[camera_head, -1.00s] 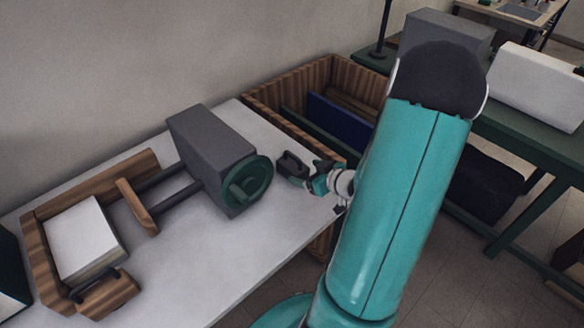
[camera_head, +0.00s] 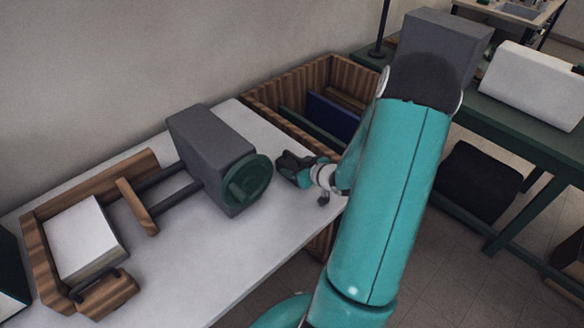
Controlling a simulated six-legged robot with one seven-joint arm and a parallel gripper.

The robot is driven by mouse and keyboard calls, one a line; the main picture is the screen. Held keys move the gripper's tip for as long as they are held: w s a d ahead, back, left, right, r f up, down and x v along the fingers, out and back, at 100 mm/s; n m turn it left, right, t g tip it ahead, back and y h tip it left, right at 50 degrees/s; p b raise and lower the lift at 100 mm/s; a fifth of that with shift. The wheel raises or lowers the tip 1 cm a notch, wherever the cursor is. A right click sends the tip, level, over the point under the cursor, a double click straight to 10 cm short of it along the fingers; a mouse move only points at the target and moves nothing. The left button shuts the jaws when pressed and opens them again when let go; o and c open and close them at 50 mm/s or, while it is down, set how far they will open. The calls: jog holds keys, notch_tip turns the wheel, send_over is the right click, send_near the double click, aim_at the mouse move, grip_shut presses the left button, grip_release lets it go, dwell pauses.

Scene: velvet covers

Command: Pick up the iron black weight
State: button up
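The iron black weight (camera_head: 288,160) is a small dark block on the white table, just right of the green handwheel. My gripper (camera_head: 298,172) is at the weight, coming from the right, with its teal finger parts overlapping the weight in this view. The weight is partly covered by the gripper. I cannot tell whether the fingers are closed on it, or whether it is resting on the table or lifted.
A grey press block with a green handwheel (camera_head: 247,180) stands close left of my gripper. A wooden frame holding a thick book (camera_head: 84,236) is further left. A wooden crate (camera_head: 290,84) with folders stands behind the table (camera_head: 190,270). The front tabletop is clear.

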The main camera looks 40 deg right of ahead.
grip_shut()
jog(key=shift+r, duration=0.1)
jog(key=shift+r, duration=0.1)
